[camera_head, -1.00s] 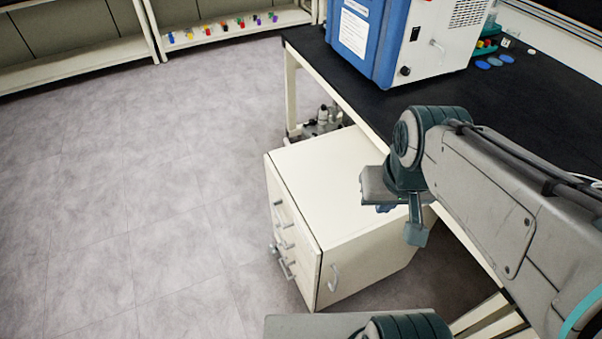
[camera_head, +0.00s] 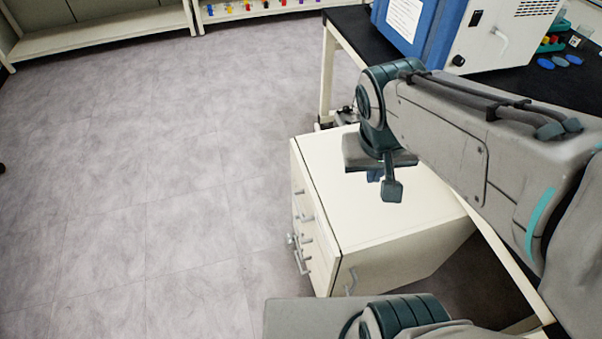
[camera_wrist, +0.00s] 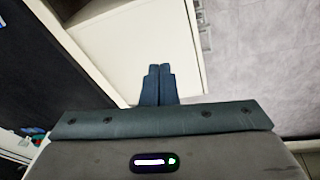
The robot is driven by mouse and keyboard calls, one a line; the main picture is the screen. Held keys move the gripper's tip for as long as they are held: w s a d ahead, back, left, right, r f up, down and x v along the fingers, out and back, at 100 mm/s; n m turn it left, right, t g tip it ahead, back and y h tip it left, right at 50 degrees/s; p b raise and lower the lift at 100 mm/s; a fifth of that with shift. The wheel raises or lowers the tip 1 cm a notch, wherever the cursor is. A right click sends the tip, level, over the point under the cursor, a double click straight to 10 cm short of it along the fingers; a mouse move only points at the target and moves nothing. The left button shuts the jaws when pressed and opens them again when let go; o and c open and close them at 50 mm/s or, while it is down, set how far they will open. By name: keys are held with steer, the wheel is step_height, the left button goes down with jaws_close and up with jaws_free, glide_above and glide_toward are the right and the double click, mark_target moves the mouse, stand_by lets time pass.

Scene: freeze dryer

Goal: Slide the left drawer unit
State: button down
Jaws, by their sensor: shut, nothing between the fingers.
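The white drawer unit (camera_head: 385,222) stands on the floor, partly beside and under the black-topped bench. Several grey drawer handles (camera_head: 303,243) show on its left face, and one more handle is on the face toward me. My gripper (camera_head: 389,188) hangs in front of the unit's top in the head view; its gap to the top is hard to judge. In the wrist view the two fingers (camera_wrist: 157,84) are together with nothing between them, over the unit's pale top (camera_wrist: 125,45). Part of the unit's back is hidden behind my arm.
The black bench (camera_head: 350,28) with a blue and white freeze dryer (camera_head: 435,30) is behind and right of the unit. A white shelf (camera_head: 105,30) stands at the back left. The grey floor (camera_head: 130,190) left of the unit is open.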

steer(key=w+a+f+n+t+h+b, duration=0.15)
steer(key=w+a+f+b, duration=0.35)
steer(key=a+f+b, duration=0.6)
steer(key=w+a+f+t+h+b, duration=0.15)
steer(key=w+a+f+b, duration=0.5)
steer(key=f+b, duration=0.75)
steer(key=b+x, duration=0.1)
steer(key=x, duration=0.2)
steer(key=d+b+x, duration=0.1)
steer(key=b+x, duration=0.1)
steer(key=d+b+x, duration=0.1)
steer(key=x, duration=0.2)
steer(key=shift+w+d, duration=0.1)
steer(key=shift+d, duration=0.45)
steer(key=shift+d, duration=0.15)
